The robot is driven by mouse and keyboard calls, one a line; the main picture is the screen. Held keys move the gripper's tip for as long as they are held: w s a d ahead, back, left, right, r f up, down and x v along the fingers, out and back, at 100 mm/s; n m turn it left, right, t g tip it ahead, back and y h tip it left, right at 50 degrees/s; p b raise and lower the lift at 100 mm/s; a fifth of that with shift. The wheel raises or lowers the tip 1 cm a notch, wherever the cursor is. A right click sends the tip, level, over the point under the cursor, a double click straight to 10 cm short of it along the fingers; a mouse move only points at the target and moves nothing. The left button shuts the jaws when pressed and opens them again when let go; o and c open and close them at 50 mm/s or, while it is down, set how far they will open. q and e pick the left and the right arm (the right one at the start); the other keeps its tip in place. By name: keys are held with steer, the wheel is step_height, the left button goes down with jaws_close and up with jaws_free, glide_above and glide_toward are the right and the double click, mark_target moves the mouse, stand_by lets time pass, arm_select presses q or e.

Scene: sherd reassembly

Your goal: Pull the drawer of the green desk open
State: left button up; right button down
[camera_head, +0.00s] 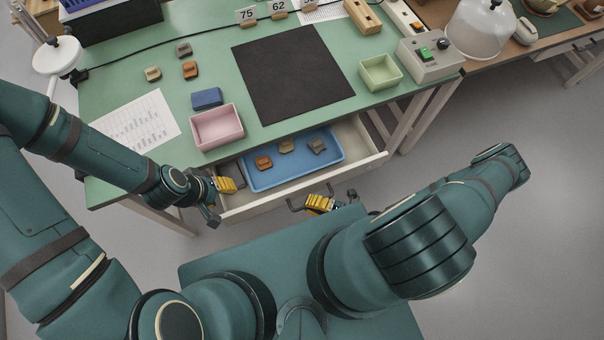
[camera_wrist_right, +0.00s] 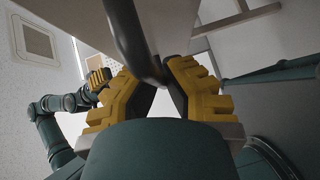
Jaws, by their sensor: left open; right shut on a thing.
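The green desk (camera_head: 215,75) has its drawer (camera_head: 362,142) standing open towards me. Inside the drawer is a blue tray (camera_head: 255,185) with three small sherds in it, one orange-brown, one tan and one grey. My right gripper (camera_head: 322,200) is at the drawer's front, shut on the dark drawer handle (camera_head: 295,205). The handle also shows between the yellow fingers in the right wrist view (camera_wrist_right: 138,45). My left gripper (camera_head: 228,188) is open at the drawer's left front corner; I cannot tell whether it touches the drawer.
On the desk are a pink tray (camera_head: 217,127), a blue block (camera_head: 207,98), a black mat (camera_head: 292,75), a green tray (camera_head: 380,72), a control box (camera_head: 430,58), a printed sheet (camera_head: 138,123) and several small sherds. Grey floor is free at the right.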

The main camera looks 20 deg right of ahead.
steer(key=s, duration=0.9)
steer(key=shift+s, duration=0.15)
steer(key=c, duration=1)
jaws_free()
steer(key=shift+c, duration=0.2)
steer(key=v, duration=1.2)
steer(key=shift+d, duration=0.1)
